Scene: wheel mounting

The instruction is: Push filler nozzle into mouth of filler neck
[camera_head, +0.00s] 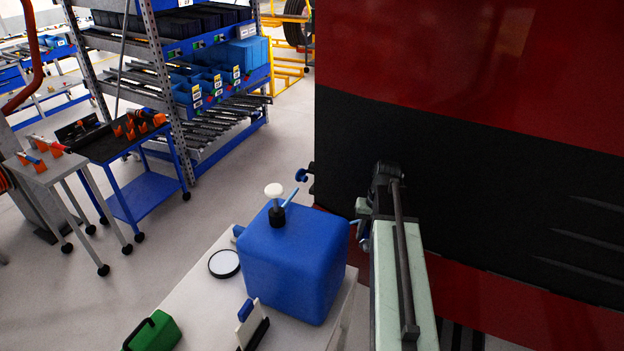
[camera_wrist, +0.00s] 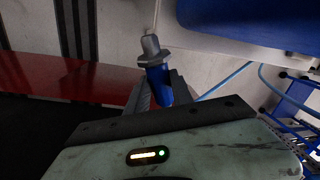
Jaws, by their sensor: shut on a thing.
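My gripper (camera_wrist: 152,92) is shut on the blue filler nozzle (camera_wrist: 158,84), whose grey metal tip (camera_wrist: 151,46) sticks out beyond the fingers toward the top of the wrist view. In the head view my gripper (camera_head: 364,208) is beside the dark red and black vehicle side, right of the blue canister; only small blue bits show near it there. A blue round part on a dark mount (camera_head: 302,175) stands out at the vehicle's left edge; I cannot tell if it belongs to the filler neck. The neck's mouth is not clearly seen in either view.
The blue canister (camera_head: 292,262) with a white-topped black fitting (camera_head: 275,198) stands on a pale table (camera_head: 190,300). A round black-rimmed disc (camera_head: 224,263) and a green case (camera_head: 152,332) lie there too. A blue hose (camera_wrist: 228,82) runs right of the nozzle.

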